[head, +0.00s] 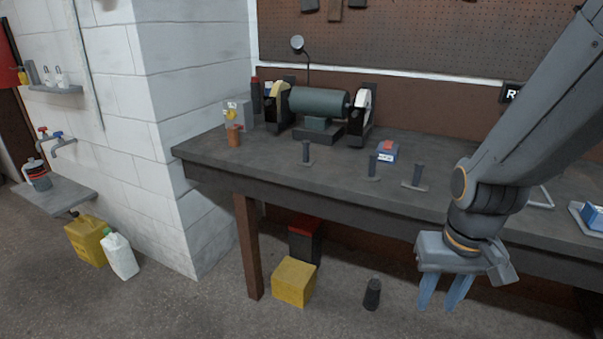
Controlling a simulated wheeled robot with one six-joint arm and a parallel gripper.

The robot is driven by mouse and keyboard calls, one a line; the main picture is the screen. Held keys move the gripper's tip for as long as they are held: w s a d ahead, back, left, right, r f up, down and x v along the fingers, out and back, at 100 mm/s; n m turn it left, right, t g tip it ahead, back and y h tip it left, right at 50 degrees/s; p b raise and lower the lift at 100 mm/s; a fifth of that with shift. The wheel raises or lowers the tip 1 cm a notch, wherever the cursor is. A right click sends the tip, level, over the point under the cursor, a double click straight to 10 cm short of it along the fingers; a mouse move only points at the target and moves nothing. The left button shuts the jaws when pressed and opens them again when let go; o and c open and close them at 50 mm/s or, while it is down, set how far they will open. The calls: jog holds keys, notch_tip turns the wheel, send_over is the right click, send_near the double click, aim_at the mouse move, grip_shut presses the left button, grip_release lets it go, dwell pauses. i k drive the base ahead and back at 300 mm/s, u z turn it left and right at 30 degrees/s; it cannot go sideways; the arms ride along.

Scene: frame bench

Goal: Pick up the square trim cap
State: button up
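I cannot pick out a square trim cap for certain in the head view. My gripper (437,307) hangs in front of the bench at the right, below the level of its top. Its two blue fingers point down with a gap between them, and nothing shows in the gap. On the bench (270,172) stand several dark upright posts with flat feet, one near the middle (306,152), one further right (373,166) and one nearest my arm (417,175). My arm covers part of the bench's right side.
A bench grinder (318,102) stands at the back. A small blue box with a red top (386,151) lies behind the posts. A blue item (593,215) sits at the right edge. A yellow box (294,282) and a dark bottle (372,294) stand on the floor below.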

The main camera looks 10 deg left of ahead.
aim_at(304, 161)
jog(key=z, duration=0.05)
jog(key=k, duration=0.4)
jog(key=u, duration=1.1)
jog(key=i, duration=0.6)
jog(key=u, duration=0.5)
jog(key=i, duration=0.65)
jog(key=z, duration=0.7)
jog(key=i, duration=0.6)
jog(key=z, duration=0.7)
